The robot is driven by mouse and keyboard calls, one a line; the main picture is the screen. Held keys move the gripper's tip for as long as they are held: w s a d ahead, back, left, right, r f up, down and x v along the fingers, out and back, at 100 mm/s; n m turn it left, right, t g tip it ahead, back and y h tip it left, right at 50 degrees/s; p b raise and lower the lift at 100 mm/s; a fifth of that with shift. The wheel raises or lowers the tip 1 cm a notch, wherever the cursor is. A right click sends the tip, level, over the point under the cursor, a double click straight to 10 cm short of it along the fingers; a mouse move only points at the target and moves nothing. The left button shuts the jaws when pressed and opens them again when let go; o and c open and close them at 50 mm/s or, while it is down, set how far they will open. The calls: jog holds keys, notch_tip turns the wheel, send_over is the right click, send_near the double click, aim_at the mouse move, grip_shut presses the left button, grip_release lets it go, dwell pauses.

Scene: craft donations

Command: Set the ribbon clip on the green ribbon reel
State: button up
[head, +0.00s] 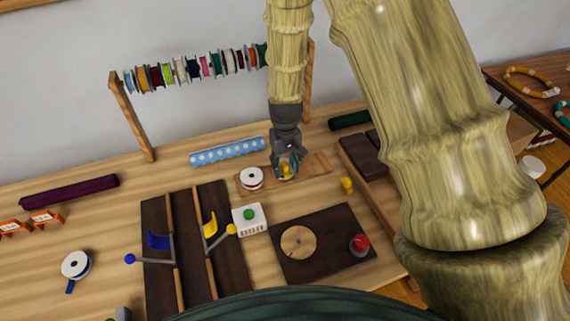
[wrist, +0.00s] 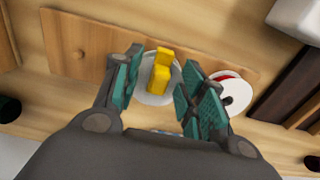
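A yellow ribbon clip (wrist: 162,68) sits over a white-flanged reel (wrist: 152,94) between my fingers in the wrist view. The clip (head: 286,170) also shows at my fingertips in the head view. This reel's ribbon colour is hidden, so I cannot tell from it whether it is the green one. My gripper (wrist: 161,75) is open around the clip, with a gap visible on the left side. In the head view my gripper (head: 286,169) points down over the wooden board (head: 316,164). A reel with red ribbon (wrist: 232,90) stands beside it, also seen in the head view (head: 251,178).
Another yellow piece (head: 347,185) lies right of the board. A blue dotted roll (head: 227,151) lies behind, below a rack of several reels (head: 195,68).

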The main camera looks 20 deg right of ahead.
notch_tip(320, 180, up, 12)
dwell(1.0)
dwell(0.4)
